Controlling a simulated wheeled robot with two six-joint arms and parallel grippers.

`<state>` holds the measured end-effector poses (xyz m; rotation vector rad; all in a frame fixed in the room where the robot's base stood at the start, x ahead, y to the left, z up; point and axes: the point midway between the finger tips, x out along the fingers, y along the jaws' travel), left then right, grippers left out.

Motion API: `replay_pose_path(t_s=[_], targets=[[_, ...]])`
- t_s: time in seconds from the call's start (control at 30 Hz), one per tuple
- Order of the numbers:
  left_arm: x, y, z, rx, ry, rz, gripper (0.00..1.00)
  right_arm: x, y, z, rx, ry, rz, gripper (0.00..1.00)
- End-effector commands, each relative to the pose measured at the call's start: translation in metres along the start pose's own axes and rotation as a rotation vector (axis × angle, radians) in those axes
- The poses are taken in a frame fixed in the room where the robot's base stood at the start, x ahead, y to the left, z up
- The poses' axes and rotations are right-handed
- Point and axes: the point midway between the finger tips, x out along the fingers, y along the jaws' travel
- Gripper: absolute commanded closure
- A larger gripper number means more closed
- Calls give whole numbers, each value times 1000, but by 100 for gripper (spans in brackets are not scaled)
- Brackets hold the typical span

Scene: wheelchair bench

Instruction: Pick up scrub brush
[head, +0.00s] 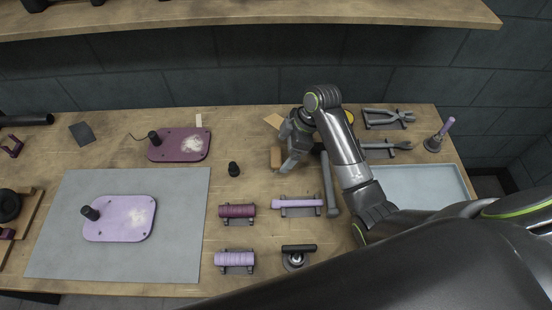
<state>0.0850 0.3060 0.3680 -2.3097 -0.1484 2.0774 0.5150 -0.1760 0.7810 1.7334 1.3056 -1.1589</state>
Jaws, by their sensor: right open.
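A small tan block (276,157), which looks like the scrub brush, lies on the wooden bench at the back, right of centre. Its bristles cannot be made out. My right gripper (287,164) is low over the bench, right beside the block's right side. The gripper is open, and I cannot tell whether a finger touches the block. The arm hides part of the bench behind it. My left gripper is not in view.
A grey long-handled tool (331,190) lies right of the gripper. A black knob (234,169) stands to its left. Purple rolls (237,211) sit in front. Pliers (388,117) and a pale tray (425,183) are at right. The grey mat (185,260) has bare room.

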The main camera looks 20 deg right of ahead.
Motion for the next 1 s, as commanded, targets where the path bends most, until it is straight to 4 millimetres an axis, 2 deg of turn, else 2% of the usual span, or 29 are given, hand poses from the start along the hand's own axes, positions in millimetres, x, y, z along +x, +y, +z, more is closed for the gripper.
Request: replay_pose_path(t_s=[0.17,0.43,0.73,1.0], targets=[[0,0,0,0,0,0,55,14,2,-4,0,1,-3,9],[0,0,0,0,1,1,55,49,5,-7,1,-1,-2,9],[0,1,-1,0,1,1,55,54,6,-7,-1,0,1,9],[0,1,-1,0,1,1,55,54,6,-7,0,0,1,43]])
